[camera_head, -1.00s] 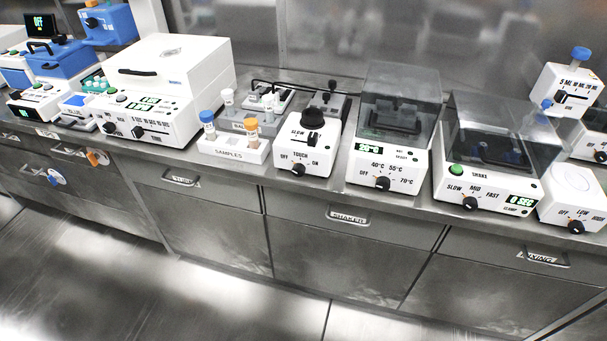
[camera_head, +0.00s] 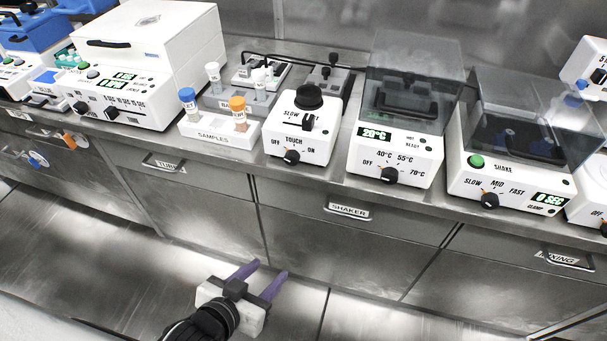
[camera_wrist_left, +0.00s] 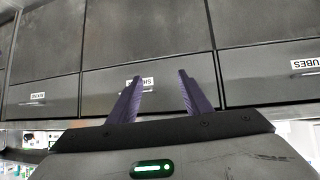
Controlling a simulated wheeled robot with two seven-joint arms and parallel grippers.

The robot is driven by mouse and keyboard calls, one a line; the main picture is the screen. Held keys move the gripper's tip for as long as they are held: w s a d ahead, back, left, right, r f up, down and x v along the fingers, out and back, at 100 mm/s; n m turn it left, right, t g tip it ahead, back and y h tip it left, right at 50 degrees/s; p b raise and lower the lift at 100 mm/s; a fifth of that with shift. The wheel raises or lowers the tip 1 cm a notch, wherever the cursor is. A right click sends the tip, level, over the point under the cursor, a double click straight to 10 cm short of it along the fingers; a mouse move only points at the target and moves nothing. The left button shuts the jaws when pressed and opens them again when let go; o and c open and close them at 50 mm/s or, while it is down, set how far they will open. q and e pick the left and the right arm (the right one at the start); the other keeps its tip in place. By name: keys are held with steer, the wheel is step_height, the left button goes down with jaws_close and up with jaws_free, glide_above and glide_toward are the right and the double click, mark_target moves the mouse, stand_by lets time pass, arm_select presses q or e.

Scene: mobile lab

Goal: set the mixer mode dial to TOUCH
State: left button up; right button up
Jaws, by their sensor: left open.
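The mixer (camera_head: 301,135) is a small white box with a black cup on top, standing on the bench at the middle of the head view. Its black mode dial (camera_head: 291,157) is low on the front face, under the labels OFF, TOUCH and ON. The dial's pointer is too small to read surely. My left gripper (camera_head: 264,274) has purple fingers spread apart and empty. It is low, in front of the drawers and well apart from the mixer. In the left wrist view its fingers (camera_wrist_left: 158,95) frame only drawer fronts. My right gripper is out of view.
A samples rack (camera_head: 222,136) stands left of the mixer, with a white centrifuge-like box (camera_head: 150,60) beyond. A heater block (camera_head: 394,150) and a shaker (camera_head: 510,180) with clear lids stand to the right. Drawer handles (camera_head: 348,211) stick out below the bench edge.

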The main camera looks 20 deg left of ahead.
arm_select(q)
steer(key=w+r+n+t+b, duration=0.1)
steer(key=w+r+t+b, duration=0.45)
steer(key=w+b, duration=0.35)
steer(key=n+t+y+b, duration=0.2)
steer(key=b, duration=0.2)
glide_toward(290, 161)
steer(key=w, duration=0.9)
steer(key=shift+f, duration=0.1)
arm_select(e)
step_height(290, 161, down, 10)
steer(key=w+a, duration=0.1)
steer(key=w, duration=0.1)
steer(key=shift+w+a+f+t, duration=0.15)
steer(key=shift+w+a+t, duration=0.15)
arm_select(q)
steer(key=c, duration=1.1)
